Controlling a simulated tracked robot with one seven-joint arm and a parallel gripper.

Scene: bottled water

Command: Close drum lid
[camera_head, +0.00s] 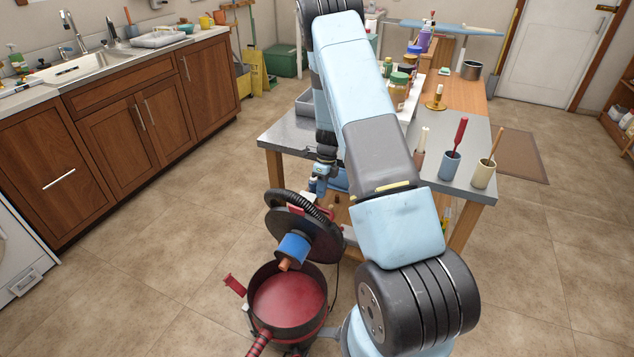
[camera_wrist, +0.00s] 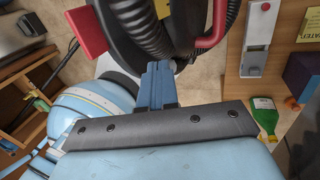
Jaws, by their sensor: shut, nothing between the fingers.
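The drum (camera_head: 287,300) is a dark, round, open-topped vessel with a red inside, standing on the floor in the lower middle of the head view. Its black lid (camera_head: 324,240) stands open and tilted up at the drum's far side. A blue cylinder with an orange tip hangs from the lid's underside. A ribbed black hose lies along the lid; red parts of the lid also show in the wrist view (camera_wrist: 87,30). My gripper (camera_head: 318,186) is behind the lid's upper edge. In the wrist view its blue fingers (camera_wrist: 157,72) are shut and empty, close against the lid and hose; contact is unclear.
A worktable (camera_head: 462,185) with bottles and tool cups stands just behind and right of the lid. A red latch (camera_head: 234,285) sticks out at the drum's left. The tiled floor (camera_head: 150,280) to the left is clear. Wooden cabinets (camera_head: 130,130) line the left wall.

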